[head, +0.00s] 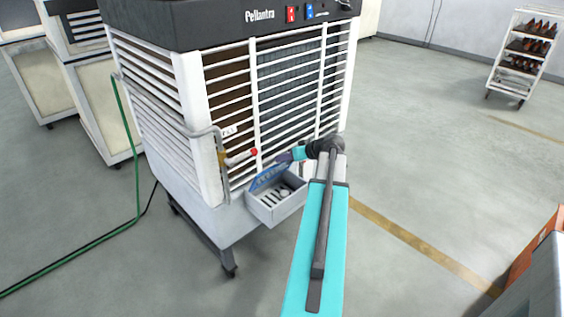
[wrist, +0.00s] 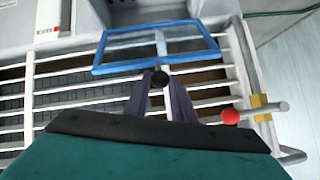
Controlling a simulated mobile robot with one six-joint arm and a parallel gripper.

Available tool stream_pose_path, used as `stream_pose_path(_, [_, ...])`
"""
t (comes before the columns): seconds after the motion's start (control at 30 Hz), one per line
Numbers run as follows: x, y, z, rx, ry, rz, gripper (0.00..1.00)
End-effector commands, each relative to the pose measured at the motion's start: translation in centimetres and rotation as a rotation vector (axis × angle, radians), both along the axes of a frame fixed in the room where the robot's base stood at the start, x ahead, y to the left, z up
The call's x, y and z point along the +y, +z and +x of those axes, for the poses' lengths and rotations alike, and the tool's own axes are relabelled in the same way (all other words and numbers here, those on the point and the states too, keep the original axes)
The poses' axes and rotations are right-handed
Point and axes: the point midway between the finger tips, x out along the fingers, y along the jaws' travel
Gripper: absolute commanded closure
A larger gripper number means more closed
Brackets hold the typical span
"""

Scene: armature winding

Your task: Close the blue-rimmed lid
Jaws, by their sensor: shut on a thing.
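The blue-rimmed lid (head: 268,177) stands tilted up over a small grey open box (head: 264,212) low on the front of the large slatted cooler. In the wrist view the lid is a clear panel in a blue frame (wrist: 122,68), with a dark round knob (wrist: 160,78) at its near edge. My gripper (head: 286,158) reaches the lid from the right. In the wrist view its purple fingers (wrist: 160,88) are shut on the knob. Small items lie inside the box; I cannot tell what they are.
The cooler (head: 275,90) stands on a wheeled frame. A pipe with a red-tipped valve (head: 253,152) sticks out left of the lid; it also shows in the wrist view (wrist: 231,117). A green hose (head: 136,170) runs at left.

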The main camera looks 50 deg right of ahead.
Motion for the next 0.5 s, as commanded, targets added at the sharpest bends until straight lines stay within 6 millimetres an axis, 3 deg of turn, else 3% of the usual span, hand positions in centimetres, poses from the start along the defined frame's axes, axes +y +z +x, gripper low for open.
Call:
stream_pose_path(0.03, [0.2, -0.8, -0.5, -0.009, 0.001, -0.002, 1.0])
stream_pose_path(0.5, [0.5, -2.2, -2.5, -0.14, 0.0, -0.023, 1.0])
